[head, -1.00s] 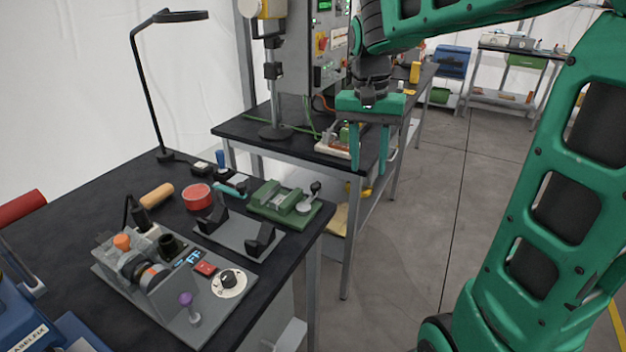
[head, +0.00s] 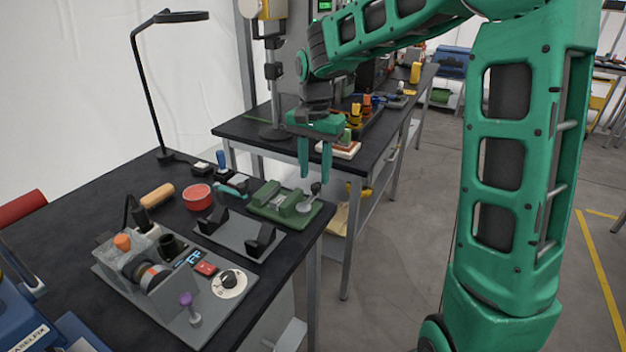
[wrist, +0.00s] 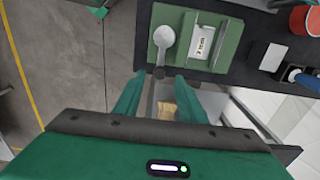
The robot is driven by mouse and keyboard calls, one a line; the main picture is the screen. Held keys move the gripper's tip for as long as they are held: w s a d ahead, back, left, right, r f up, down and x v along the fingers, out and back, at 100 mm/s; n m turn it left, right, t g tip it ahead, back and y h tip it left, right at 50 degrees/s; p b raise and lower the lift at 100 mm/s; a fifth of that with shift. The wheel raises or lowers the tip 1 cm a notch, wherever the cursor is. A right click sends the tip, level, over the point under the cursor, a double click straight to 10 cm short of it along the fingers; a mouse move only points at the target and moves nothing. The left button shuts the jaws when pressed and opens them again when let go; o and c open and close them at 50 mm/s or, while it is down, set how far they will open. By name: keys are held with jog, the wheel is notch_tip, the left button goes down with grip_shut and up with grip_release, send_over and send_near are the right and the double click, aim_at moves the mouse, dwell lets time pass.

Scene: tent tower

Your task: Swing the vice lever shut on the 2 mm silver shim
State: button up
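The green vice (head: 283,204) sits near the right corner of the black bench; it also shows in the wrist view (wrist: 228,45). Its lever (wrist: 164,38) has a round silver hub and a dark knob (wrist: 158,73) pointing toward my gripper. The silver shim (wrist: 202,43), with a printed label, lies in the vice's slot. My gripper (head: 315,179) is open and empty, fingers pointing down. In the wrist view its fingertips (wrist: 159,78) lie on either side of the knob in the picture. I cannot tell whether they are at its height or touch it.
A grey plate with black uprights (head: 238,238) stands beside the vice. A grey device with a dial (head: 230,281), a red tin (head: 197,197) and a lamp (head: 163,155) share the bench. A second bench (head: 255,132) stands behind. Open floor (head: 400,240) lies to the right.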

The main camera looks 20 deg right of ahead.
jog(key=shift+f, duration=1.45)
grip_shut()
